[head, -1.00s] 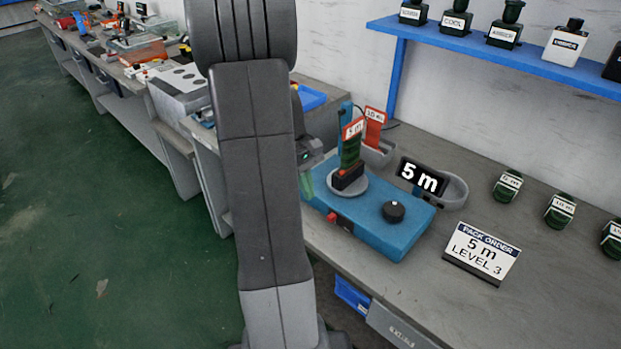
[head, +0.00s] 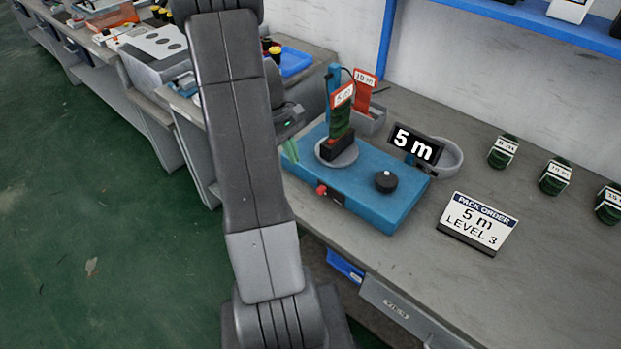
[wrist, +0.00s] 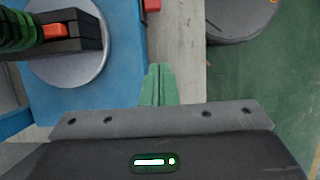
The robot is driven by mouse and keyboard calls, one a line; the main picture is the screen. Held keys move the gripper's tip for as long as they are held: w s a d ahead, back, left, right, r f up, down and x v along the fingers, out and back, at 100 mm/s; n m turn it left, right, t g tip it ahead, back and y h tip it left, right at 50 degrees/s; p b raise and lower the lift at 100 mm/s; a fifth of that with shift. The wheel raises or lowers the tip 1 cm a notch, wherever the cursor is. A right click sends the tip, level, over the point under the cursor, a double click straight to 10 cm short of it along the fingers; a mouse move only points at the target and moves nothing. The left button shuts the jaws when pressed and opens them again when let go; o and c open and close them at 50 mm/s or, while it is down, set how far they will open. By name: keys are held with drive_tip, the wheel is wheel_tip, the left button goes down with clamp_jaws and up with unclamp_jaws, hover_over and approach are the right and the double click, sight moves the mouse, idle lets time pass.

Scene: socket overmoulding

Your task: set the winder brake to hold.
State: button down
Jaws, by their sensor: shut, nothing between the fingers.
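The winder is a blue box (head: 375,205) on the bench. On it are a grey turntable (head: 322,156), a black knob (head: 386,181) and a display reading "5 m" (head: 416,145). A small red control (head: 321,190) sits on its front side; a bit of red shows at the top of the wrist view (wrist: 152,5). I cannot tell which control is the brake, or its setting. A black holder with a green coil (head: 338,143) stands on the turntable. My gripper (head: 291,150) is shut and empty, beside the winder's left end; its green fingertips (wrist: 158,84) point along the winder's side.
A "5 m LEVEL 3" pack order sign (head: 477,222) stands right of the winder. A grey dish (head: 452,160) and a red "10 m" tag (head: 365,88) are behind it. Several dark green coils (head: 503,152) lie at the right. The bench's front edge is close by.

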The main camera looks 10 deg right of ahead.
sight(321, 190)
drive_tip(key=x, duration=0.6)
drive_tip(key=s+d, duration=0.2)
drive_tip(key=shift+s+r+p, duration=0.1)
drive_tip(key=shift+s+p, duration=0.2)
drive_tip(key=shift+s, duration=0.05)
drive_tip(key=shift+s+d, duration=0.25)
drive_tip(key=s+d, duration=0.1)
drive_tip(key=s, duration=0.1)
drive_tip(key=s+d, duration=0.2)
drive_tip(key=shift+b, duration=0.4)
drive_tip(key=shift+w, duration=0.1)
drive_tip(key=shift+a, duration=0.1)
